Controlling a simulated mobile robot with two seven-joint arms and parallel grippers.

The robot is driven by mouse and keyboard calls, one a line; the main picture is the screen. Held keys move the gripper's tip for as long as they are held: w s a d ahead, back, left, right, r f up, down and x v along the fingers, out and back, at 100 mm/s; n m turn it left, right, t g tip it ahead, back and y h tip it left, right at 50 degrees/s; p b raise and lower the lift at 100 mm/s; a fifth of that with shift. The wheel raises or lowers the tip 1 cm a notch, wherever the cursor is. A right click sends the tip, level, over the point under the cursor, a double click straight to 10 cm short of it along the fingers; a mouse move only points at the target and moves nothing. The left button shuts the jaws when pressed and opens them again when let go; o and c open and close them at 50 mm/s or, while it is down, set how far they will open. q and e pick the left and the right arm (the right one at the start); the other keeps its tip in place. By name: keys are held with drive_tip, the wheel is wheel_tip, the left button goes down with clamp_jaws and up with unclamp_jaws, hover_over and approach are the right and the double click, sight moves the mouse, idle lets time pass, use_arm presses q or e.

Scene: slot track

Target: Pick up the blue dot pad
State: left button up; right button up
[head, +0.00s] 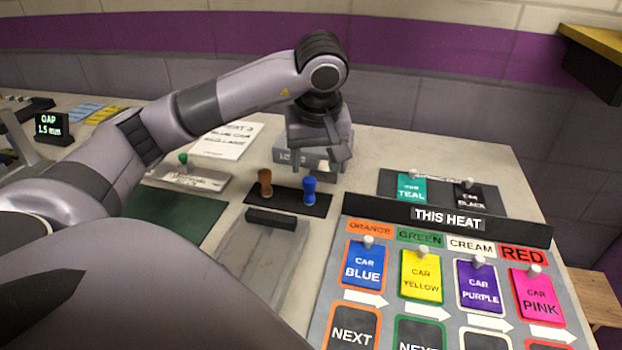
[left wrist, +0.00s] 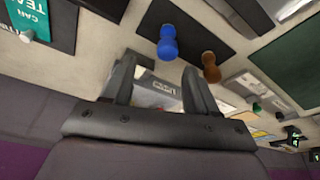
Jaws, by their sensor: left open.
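The blue dot pad appears to be the blue knob-shaped piece (head: 309,191), standing upright on a black mat (head: 283,203) beside a similar brown piece (head: 265,183). My left gripper (head: 322,160) is open and empty, above and behind the blue piece in the head view and apart from it. In the left wrist view the blue piece (left wrist: 167,43) shows just beyond the open fingertips (left wrist: 160,68), with the brown piece (left wrist: 210,67) to its right. A grey labelled box (head: 292,157) is close by the gripper and partly hidden. My right gripper is not in view.
A "THIS HEAT" board (head: 447,219) with coloured car cards stands at the right. Teal (head: 411,190) and black (head: 467,197) cards lie behind it. A paper sheet (head: 226,139) and green-knobbed block (head: 186,178) are left of the mat. My arm covers the near left.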

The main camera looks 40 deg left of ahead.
sight(309, 178)
use_arm(q)
drive_tip(key=shift+w+a+f, duration=0.1)
drive_tip(key=shift+a+f, duration=0.1)
drive_tip(key=shift+f, duration=0.2)
drive_tip(key=shift+s+x, duration=0.2)
drive_tip(key=shift+x, duration=0.85)
drive_tip(key=shift+s+x, duration=0.2)
drive_tip(key=shift+x, duration=0.8)
drive_tip(key=shift+s+x, duration=0.2)
drive_tip(key=shift+x, duration=0.85)
drive_tip(key=shift+d+f, duration=0.1)
drive_tip(key=shift+f, duration=0.05)
clamp_jaws()
